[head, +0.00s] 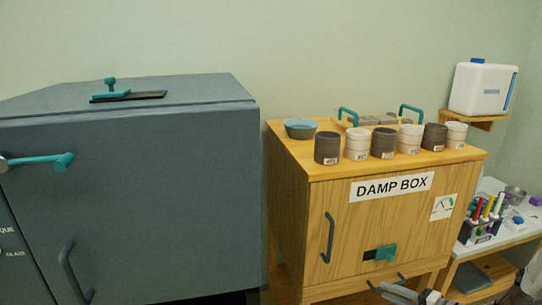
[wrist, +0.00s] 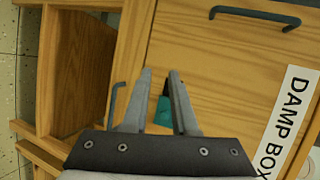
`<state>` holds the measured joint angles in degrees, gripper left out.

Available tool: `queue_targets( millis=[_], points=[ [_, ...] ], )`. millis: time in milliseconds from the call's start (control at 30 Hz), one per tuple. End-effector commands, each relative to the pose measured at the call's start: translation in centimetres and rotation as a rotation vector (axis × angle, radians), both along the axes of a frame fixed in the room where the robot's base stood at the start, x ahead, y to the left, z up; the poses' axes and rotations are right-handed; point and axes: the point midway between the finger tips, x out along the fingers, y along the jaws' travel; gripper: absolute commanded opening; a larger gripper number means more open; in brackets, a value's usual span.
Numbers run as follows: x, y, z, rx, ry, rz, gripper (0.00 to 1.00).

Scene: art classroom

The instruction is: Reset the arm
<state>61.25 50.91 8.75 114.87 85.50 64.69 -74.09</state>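My gripper shows in the wrist view (wrist: 159,74) with its two grey fingers apart and nothing held between them. The teal latch (wrist: 164,112) on the front of the damp box shows behind the gap between the fingers; whether they touch it I cannot tell. In the head view, grey parts of my gripper (head: 406,293) show at the bottom edge, below the teal latch (head: 385,253). The wooden damp box (head: 348,270) has its door closed, with a dark handle (head: 328,238) at the left. The rest of my arm is mostly hidden.
Several dark and white cups (head: 357,144) and a blue bowl (head: 300,129) stand on the damp box. A blue-grey kiln (head: 150,200) stands at left. A small table (head: 495,238) with a rack of markers is at right. A low handle (wrist: 115,100) is near the fingers.

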Motion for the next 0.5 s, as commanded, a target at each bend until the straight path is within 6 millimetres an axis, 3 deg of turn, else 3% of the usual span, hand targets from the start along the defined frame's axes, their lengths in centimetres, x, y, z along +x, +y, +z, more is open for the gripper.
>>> queue_targets(
  millis=[33, 233, 500],
  points=[
    [0.4, 2.0, 1.8, -0.026, 0.021, 0.071, 0.26],
    [0.1, 9.2, 6.6, -0.116, 0.133, 0.303, 0.26],
    [-2.9, 17.1, 12.0, -0.307, 0.276, 0.533, 0.26]
  ],
)
